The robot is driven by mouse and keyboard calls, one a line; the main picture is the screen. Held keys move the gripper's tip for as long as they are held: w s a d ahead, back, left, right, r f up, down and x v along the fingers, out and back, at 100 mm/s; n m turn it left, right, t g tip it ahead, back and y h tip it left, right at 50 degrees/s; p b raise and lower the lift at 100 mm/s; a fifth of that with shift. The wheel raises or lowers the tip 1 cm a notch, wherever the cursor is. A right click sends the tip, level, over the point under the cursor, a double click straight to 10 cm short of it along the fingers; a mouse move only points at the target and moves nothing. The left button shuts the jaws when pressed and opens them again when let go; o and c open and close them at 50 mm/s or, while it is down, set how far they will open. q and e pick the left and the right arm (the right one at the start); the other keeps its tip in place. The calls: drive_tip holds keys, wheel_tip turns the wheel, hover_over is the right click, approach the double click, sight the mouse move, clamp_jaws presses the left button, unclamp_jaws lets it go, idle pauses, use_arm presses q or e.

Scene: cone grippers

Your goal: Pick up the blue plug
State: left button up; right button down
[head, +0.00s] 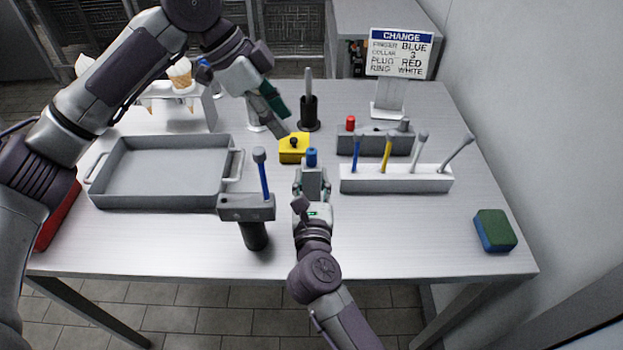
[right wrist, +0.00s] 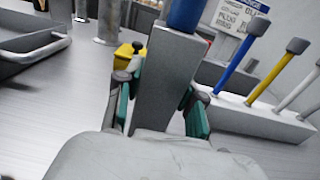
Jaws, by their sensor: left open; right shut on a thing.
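The blue plug (head: 311,156) sticks up from the top of a grey block (head: 313,178) near the middle of the table. My right gripper (head: 313,190) is shut on the grey block. In the right wrist view the grey block (right wrist: 165,85) stands between the teal finger pads, below the blue plug (right wrist: 184,14). The block's lower end is hidden by the gripper, so I cannot tell whether it touches the table. My left gripper (head: 268,104) is open, above the back of the table, near the yellow block (head: 294,149).
A grey tray (head: 160,197) lies left. A grey holder (head: 247,209) with a blue-stemmed tool stands left of my right gripper. Right are a white rack (head: 395,183) of rods and a grey rack (head: 375,144) with a red plug. A sign (head: 400,52) stands behind. The front right is mostly clear.

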use_arm(q)
drive_tip(key=shift+o, duration=0.4)
drive_tip(key=shift+s+d, duration=0.1)
drive_tip(key=shift+d, duration=0.1)
drive_tip(key=m+t+y, duration=1)
drive_tip(key=m+t, duration=0.3)
drive_tip(key=m, duration=0.2)
approach(313, 154)
drive_tip(key=shift+h, duration=0.3)
drive_tip(key=x, duration=0.5)
drive_tip(key=shift+a+f, duration=0.25)
drive_tip(key=shift+r+x, duration=0.15)
drive_tip(key=shift+x, duration=1.35)
drive_tip(key=shift+r+x, duration=0.1)
drive_tip(key=shift+x, duration=1.35)
drive_tip(key=c, duration=0.9)
